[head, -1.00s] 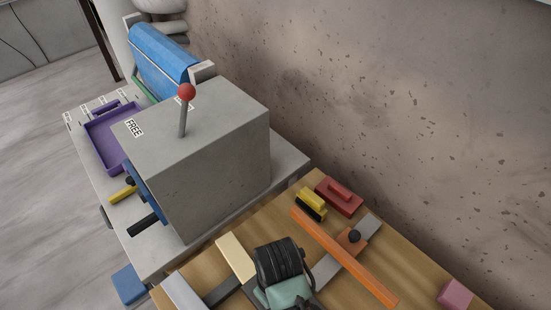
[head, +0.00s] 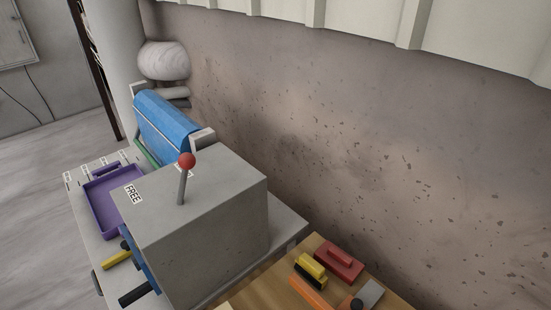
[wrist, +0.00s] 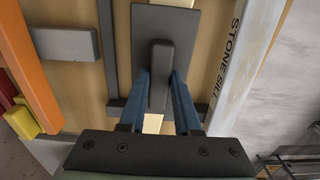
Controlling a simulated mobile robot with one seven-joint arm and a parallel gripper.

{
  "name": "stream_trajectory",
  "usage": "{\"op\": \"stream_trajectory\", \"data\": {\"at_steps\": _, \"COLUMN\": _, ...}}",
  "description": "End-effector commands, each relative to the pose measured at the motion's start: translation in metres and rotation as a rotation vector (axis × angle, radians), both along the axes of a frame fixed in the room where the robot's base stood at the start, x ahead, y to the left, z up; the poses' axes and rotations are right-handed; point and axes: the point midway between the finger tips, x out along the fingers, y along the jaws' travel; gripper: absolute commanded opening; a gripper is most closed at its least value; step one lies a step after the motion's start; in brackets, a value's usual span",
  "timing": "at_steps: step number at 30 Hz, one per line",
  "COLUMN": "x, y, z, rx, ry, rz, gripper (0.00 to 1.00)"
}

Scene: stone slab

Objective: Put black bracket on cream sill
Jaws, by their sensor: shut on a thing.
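In the wrist view the black bracket (wrist: 185,52), a dark flat plate with a raised grip, is between my gripper's (wrist: 161,78) two blue fingers. The fingers are shut on the raised grip. A cream strip (wrist: 153,123), likely the cream sill, shows below the plate and at its far end; the bracket covers most of it. I cannot tell whether the plate touches it. A pale strip (wrist: 243,62) lettered STONE SILL lies to the right. My gripper is outside the head view.
Left of the bracket are a thin dark strip (wrist: 107,48), a grey bar (wrist: 66,44) and an orange bar (wrist: 27,65). In the head view a large grey block with a red-knobbed lever (head: 187,160) stands beside the wooden board (head: 262,291). Yellow (head: 311,267) and red (head: 339,262) blocks sit behind.

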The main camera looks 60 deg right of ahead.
Motion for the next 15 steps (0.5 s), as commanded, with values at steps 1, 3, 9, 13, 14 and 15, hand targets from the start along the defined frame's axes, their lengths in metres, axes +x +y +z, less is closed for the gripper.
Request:
{"op": "stream_trajectory", "data": {"at_steps": 1, "x": 0.0001, "y": 0.0, "z": -0.0006, "rx": 0.0, "ry": 0.0, "rz": 0.0, "gripper": 0.37}}
{"op": "stream_trajectory", "data": {"at_steps": 3, "x": 0.0001, "y": 0.0, "z": -0.0003, "rx": 0.0, "ry": 0.0, "rz": 0.0, "gripper": 0.49}}
{"op": "stream_trajectory", "data": {"at_steps": 9, "x": 0.0001, "y": 0.0, "z": -0.0002, "rx": 0.0, "ry": 0.0, "rz": 0.0, "gripper": 0.61}}
{"op": "stream_trajectory", "data": {"at_steps": 13, "x": 0.0001, "y": 0.0, "z": 0.0001, "rx": 0.0, "ry": 0.0, "rz": 0.0, "gripper": 0.61}}
{"op": "stream_trajectory", "data": {"at_steps": 14, "x": 0.0001, "y": 0.0, "z": 0.0009, "rx": 0.0, "ry": 0.0, "rz": 0.0, "gripper": 0.61}}
{"op": "stream_trajectory", "data": {"at_steps": 15, "x": 0.0002, "y": -0.0001, "z": 0.0029, "rx": 0.0, "ry": -0.001, "rz": 0.0, "gripper": 0.61}}
